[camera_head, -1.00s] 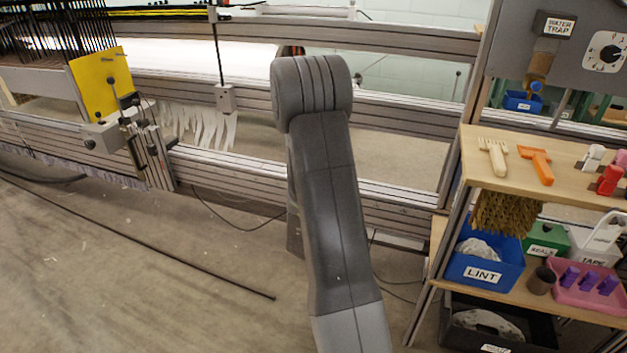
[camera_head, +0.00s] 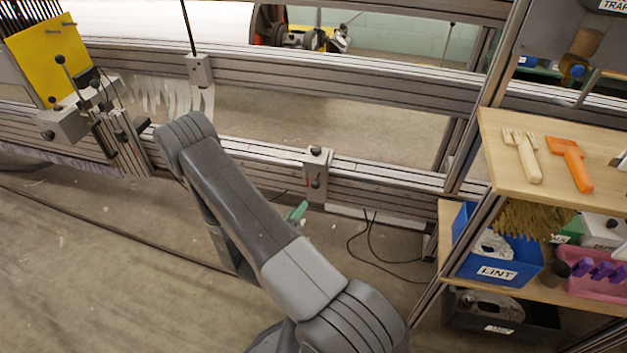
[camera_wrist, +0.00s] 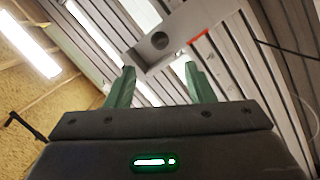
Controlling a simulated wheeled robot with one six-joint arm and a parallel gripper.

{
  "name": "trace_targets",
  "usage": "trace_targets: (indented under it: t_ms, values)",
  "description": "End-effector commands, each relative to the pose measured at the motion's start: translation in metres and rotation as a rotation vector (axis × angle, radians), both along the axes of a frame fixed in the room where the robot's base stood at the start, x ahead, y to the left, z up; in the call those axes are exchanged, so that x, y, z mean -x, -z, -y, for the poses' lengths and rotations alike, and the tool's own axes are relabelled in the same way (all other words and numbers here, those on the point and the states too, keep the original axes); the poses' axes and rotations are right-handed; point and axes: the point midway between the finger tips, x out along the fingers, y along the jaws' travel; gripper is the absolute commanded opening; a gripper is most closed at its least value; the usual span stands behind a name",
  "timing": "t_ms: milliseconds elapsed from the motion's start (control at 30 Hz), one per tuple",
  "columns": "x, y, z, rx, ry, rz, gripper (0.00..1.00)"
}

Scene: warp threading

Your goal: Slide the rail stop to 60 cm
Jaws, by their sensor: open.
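The rail stop (camera_head: 318,158) is a small grey block with dark knobs and a red mark. It sits on the lower grey rail (camera_head: 390,178), right of my arm in the head view. In the wrist view the rail stop (camera_wrist: 185,38) lies just beyond the fingertips, with a round dark knob on its face and a red line at its edge. My gripper (camera_wrist: 161,82) is open and empty, its two green fingers apart. In the head view only a green fingertip of my gripper (camera_head: 297,212) shows, below the stop; my arm hides the rest. No scale numbers are readable.
A clamp-like fixture with levers (camera_head: 110,120) and a yellow plate (camera_head: 48,62) stand on the rail at left. At right is a wooden shelf (camera_head: 500,150) with combs, and a blue LINT bin (camera_head: 500,270) below. The rail right of the stop looks clear.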

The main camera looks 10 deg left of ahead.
Motion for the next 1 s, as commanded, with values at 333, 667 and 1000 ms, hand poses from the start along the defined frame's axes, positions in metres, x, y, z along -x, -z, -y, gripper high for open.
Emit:
trace_targets:
  t_ms: [333, 667, 1000]
  values:
    - [-0.059, 0.002, 0.015, -0.005, 0.006, 0.001, 0.49]
    - [-0.113, 0.001, 0.027, -0.004, 0.003, 0.0, 0.49]
    - [-0.127, 0.0, 0.03, -0.002, 0.0, -0.002, 0.49]
